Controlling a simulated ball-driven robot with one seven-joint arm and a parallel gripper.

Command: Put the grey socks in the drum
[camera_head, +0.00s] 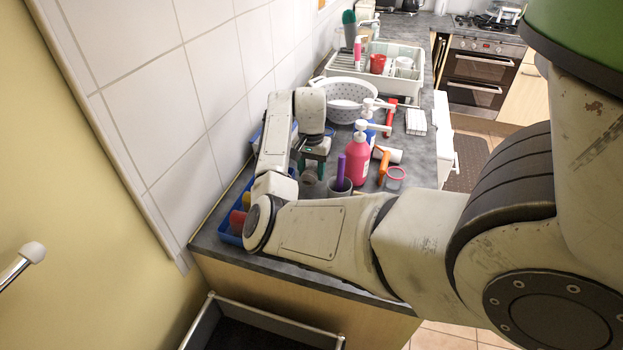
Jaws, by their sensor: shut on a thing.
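My gripper (314,170) points down over the left part of the counter, with its green-edged fingers shut. It is shut on a small grey bundle (312,187), which looks like the grey socks and shows just below the fingertips. The bundle is close to the counter top; I cannot tell whether it touches it. My arm hides part of the counter in front. I cannot make out a drum in this view.
Beside the bundle stand a grey cup with a purple-handled tool (341,177) and a pink pump bottle (358,158). A blue tray (226,232) lies left. A white colander (345,100) and dish rack (405,88) stand behind. A dark open bin (213,322) is below the counter.

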